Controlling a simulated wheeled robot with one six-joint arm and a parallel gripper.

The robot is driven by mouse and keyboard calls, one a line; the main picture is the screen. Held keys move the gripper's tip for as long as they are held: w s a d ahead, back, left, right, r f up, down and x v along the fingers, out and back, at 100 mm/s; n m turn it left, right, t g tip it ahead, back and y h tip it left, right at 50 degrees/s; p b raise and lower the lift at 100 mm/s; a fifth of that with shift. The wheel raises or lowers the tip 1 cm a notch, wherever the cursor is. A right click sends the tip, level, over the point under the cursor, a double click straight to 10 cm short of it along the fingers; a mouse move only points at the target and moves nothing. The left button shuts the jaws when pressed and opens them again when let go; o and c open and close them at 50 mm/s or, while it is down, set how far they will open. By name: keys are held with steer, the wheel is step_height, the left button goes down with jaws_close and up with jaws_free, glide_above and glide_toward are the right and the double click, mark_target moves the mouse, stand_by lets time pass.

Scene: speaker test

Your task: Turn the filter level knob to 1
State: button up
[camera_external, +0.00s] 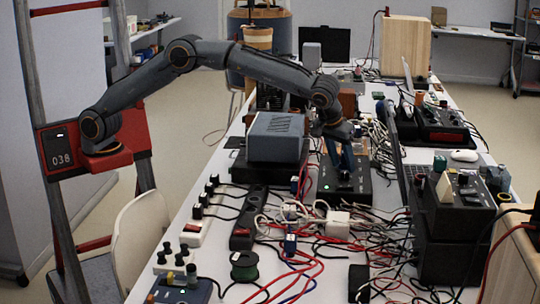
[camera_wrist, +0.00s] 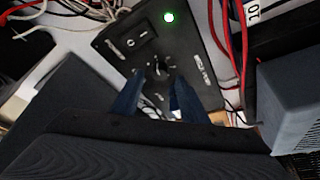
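The filter box (camera_wrist: 196,48) is a black panel with a small dark round knob (camera_wrist: 160,67), a rocker switch (camera_wrist: 140,38) and a lit green lamp (camera_wrist: 168,17). White lettering near the knob is too small to read, so I cannot tell its setting. My gripper (camera_wrist: 159,78) has two blue fingers, spread apart with the knob between or just beyond their tips. I cannot tell whether they touch it. In the external view my gripper (camera_external: 344,168) points down over the black box (camera_external: 352,187); the knob is hidden there.
A grey-blue unit (camera_external: 275,138) stands on a black box just left of my gripper; it also shows in the wrist view (camera_wrist: 290,95). Loose cables (camera_external: 300,222) and red wires lie around the box.

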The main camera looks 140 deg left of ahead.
steer(key=shift+v, duration=2.55)
steer(key=s+d+m+h+p, duration=0.15)
steer(key=d+m, duration=0.25)
steer(key=d, duration=0.7)
steer(key=s+d+m+t+p, duration=0.1)
steer(key=s+d+m+p, duration=0.15)
steer(key=d, duration=0.75)
steer(key=s+d+m+h+p, duration=0.1)
steer(key=s+d+m, duration=0.25)
steer(key=d, duration=0.75)
steer(key=s+d+f+m+h+p, duration=0.1)
steer(key=s+d+m, duration=0.3)
steer(key=s+d, duration=0.5)
steer(key=s+d+f+m+h+p, duration=0.1)
steer(key=s+d+m, duration=0.4)
steer(key=s+d, duration=0.5)
steer(key=s+f+p, duration=0.1)
steer(key=s+p, duration=0.1)
steer(key=s, duration=0.4)
steer(key=shift+s+d+f+g+p, duration=0.15)
steer(key=shift+s+d+g+p, duration=0.15)
steer(key=shift+d+p, duration=0.05)
